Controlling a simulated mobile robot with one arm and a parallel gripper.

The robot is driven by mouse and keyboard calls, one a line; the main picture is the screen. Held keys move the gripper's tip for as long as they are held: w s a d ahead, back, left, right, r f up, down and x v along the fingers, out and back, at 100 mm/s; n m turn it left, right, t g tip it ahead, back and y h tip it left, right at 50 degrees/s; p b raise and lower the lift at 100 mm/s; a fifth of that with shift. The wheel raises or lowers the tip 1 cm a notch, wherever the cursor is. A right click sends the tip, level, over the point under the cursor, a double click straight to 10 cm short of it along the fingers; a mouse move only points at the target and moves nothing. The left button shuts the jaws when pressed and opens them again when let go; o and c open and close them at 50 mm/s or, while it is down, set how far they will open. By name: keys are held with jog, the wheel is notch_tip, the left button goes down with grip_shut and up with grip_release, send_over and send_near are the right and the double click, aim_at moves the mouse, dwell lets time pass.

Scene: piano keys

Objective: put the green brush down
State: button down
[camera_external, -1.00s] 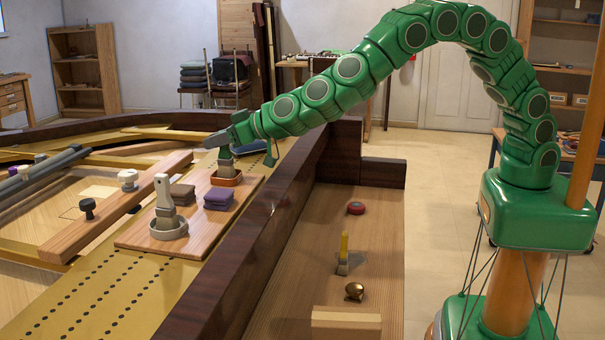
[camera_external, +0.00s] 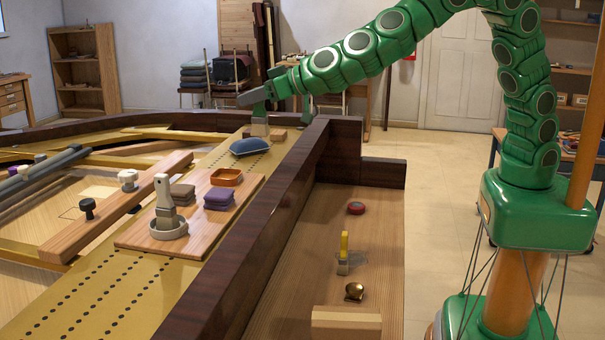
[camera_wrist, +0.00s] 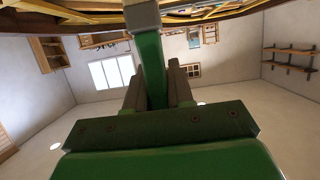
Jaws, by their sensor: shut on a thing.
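My gripper (camera_external: 259,101) is shut on the green brush (camera_external: 259,109) at the far end of the gold board. In the wrist view my gripper (camera_wrist: 156,92) has its dark fingers on both sides of the brush's green handle (camera_wrist: 152,68). The brush hangs upright with its pale head (camera_external: 260,129) down, beside a small wooden block (camera_external: 279,134). I cannot tell whether the head touches the board or the block.
A blue cushion-like thing (camera_external: 250,146) lies just nearer. A wooden board (camera_external: 195,220) carries an orange tray (camera_external: 226,177), purple and brown pads, and a white-handled brush (camera_external: 164,196) in a round dish. A dark raised wall (camera_external: 270,215) runs along the right.

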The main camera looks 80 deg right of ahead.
jog(key=shift+s+d+r, duration=0.3)
jog(key=shift+s+r, duration=0.1)
jog(key=shift+s, duration=0.45)
jog(key=shift+s+d+r, duration=0.3)
jog(key=shift+s+r, duration=0.05)
jog(key=shift+s, duration=0.45)
jog(key=shift+s+d+r, duration=0.3)
jog(key=shift+s+r, duration=0.1)
jog(key=shift+s, duration=0.45)
